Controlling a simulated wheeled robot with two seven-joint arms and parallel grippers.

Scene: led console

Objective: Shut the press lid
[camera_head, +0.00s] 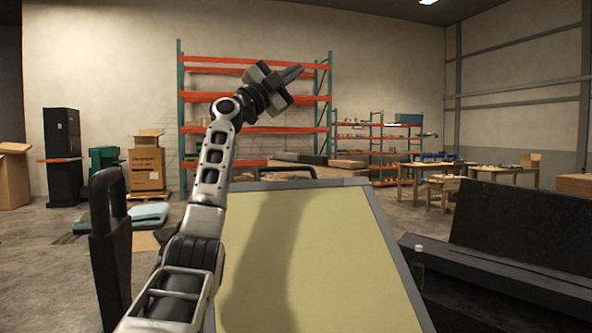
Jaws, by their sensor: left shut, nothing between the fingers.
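A large cream panel in a grey frame (300,255), which looks like the press lid, fills the lower middle of the head view. It slopes, and a dark bar handle (287,169) shows at its far edge. I cannot tell its exact angle, and its near edge is out of view. My left arm rises in front of its left side and casts a shadow on it. My left gripper (293,73) is shut and empty, raised well above the panel's far edge and apart from it, pointing up and right. My right gripper is out of view.
A black upright handle-like frame (108,245) stands left of the panel. A dark slab (520,223) on a black base, with a clear bottle (419,266) beside it, is at the right. Shelving (181,110), boxes (146,168) and tables (425,167) stand far back.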

